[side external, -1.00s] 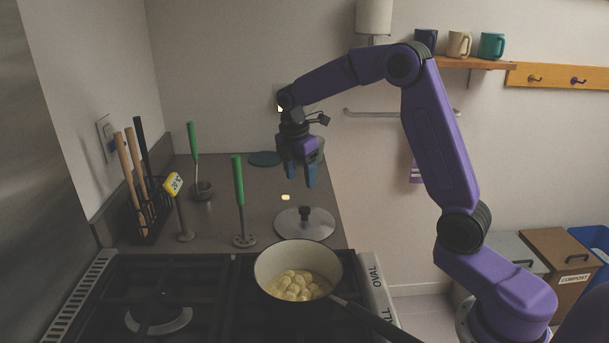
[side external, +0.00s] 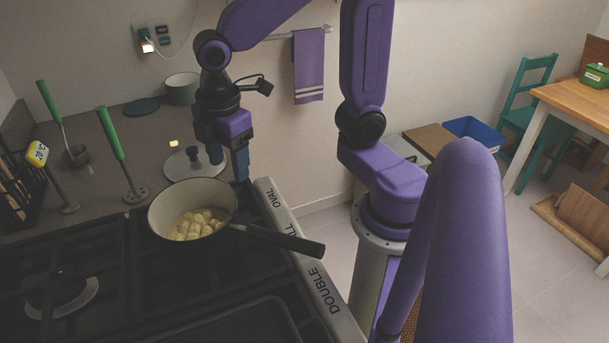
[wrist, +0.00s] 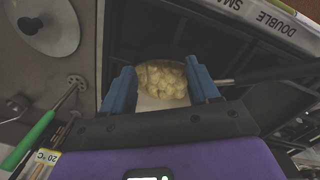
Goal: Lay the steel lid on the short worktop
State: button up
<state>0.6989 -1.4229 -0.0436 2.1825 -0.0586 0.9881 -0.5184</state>
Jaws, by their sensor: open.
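The steel lid (side external: 181,164) is a round metal disc with a dark knob. It lies flat, knob up, on the grey worktop (side external: 152,128) behind the hob, and also shows at the top left of the wrist view (wrist: 62,38). My gripper (side external: 222,166) is open, with blue fingers. In the side view it hangs in front of the lid's right part, hiding some of it. In the wrist view the open fingers (wrist: 160,88) frame the food in the pan, with nothing held; the lid is off to their left.
A cream pan (side external: 160,222) with pale round food stands on the black hob (side external: 130,290), its dark handle (side external: 285,240) pointing right. Green-handled tools (side external: 112,135), a yellow-topped thermometer (side external: 37,154) and a utensil rack crowd the left. A pale pot (side external: 182,88) stands at the back.

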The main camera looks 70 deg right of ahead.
jog(key=s+d+f+m, duration=0.2)
jog(key=s, duration=1.2)
jog(key=shift+d+y, duration=0.2)
jog(key=shift+y, duration=0.1)
